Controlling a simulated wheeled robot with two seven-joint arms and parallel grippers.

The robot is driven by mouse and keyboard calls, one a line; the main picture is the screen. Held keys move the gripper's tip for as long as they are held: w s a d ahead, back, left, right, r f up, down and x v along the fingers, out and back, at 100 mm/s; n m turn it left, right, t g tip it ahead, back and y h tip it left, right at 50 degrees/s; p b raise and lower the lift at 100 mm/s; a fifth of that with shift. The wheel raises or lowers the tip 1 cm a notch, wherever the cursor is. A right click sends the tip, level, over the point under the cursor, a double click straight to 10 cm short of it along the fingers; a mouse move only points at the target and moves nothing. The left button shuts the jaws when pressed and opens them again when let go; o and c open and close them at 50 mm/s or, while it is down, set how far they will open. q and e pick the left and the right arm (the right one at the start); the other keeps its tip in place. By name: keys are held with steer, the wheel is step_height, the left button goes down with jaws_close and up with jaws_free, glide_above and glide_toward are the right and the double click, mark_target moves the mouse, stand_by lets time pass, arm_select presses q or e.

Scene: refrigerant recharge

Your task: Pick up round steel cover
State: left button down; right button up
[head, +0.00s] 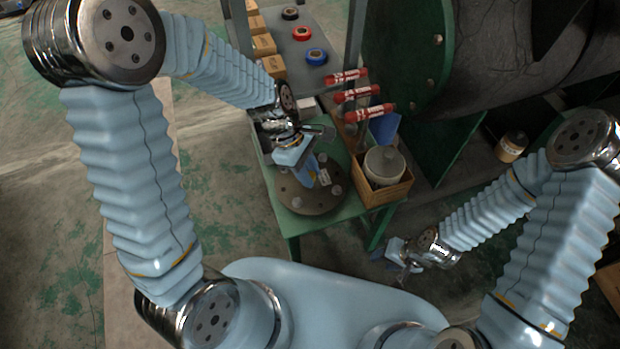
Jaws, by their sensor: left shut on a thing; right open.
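The round steel cover (299,203) is a dark disc with several raised knobs near its rim, over the front part of the green table. My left gripper (309,173) reaches down over the disc's middle and is shut on it; its fingers and the exact grip point are partly hidden. I cannot tell whether the disc rests on the table or hangs just above it. My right gripper (398,266) is open and empty, low to the right of the table and apart from the cover.
The green table (293,226) also holds a wooden box (389,193) with a round pale container (384,166). Red cylinders (357,93) lie behind it. Tape rolls (302,33) and cartons (264,45) stand further back. A large green-flanged machine (437,60) blocks the right rear.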

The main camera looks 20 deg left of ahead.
arm_select(q)
steer(key=shift+r, duration=0.2)
steer(key=shift+r, duration=0.65)
steer(key=s+a+r+p, duration=0.2)
steer(key=s+r+p, duration=0.1)
steer(key=s+r, duration=0.8)
steer(key=shift+s+r, duration=0.25)
steer(key=shift+s, duration=1.15)
